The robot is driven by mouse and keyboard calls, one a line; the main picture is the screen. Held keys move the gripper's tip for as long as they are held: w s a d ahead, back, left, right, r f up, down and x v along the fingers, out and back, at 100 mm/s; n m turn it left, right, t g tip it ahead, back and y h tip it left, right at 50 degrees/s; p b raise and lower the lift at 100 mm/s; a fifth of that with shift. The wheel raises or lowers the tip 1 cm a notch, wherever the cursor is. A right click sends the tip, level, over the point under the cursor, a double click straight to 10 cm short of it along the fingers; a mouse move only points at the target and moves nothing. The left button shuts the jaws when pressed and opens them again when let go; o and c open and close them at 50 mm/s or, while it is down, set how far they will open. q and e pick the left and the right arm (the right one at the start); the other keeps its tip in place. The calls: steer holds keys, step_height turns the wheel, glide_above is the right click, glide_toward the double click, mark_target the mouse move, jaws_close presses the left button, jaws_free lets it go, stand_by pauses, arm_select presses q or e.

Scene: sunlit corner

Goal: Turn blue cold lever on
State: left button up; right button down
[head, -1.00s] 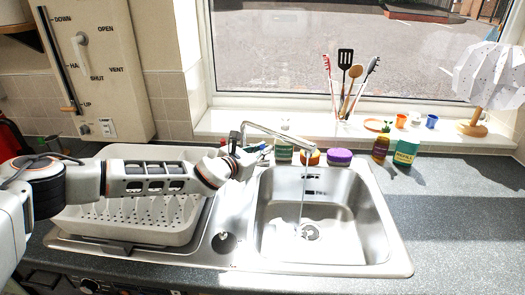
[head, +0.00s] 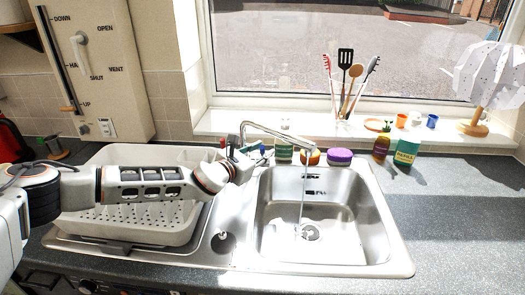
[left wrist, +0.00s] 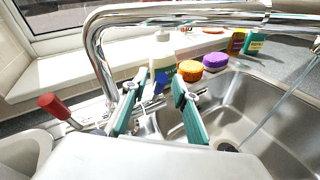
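The chrome tap (head: 280,133) stands behind the sink, and a thin stream of water falls from its spout into the basin. It fills the upper part of the left wrist view (left wrist: 98,50). There the blue cold lever (left wrist: 160,83) shows between the fingertips of my left gripper (left wrist: 158,80), whose two green fingers are apart. I cannot tell whether either finger touches the lever. The red lever (left wrist: 54,106) is out to the left of the fingers. In the head view my left gripper (head: 246,154) is at the tap's base, largely hiding the levers. My right gripper is not in view.
The steel sink basin (head: 345,253) lies right of my left gripper. A white dish rack (head: 150,235) lies under my left arm. Bottles and a purple-topped sponge (head: 340,156) stand behind the sink. The worktop (head: 460,225) at right is clear.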

arm_select(q)
steer(key=v, duration=0.7)
steer(key=shift+w, duration=0.1)
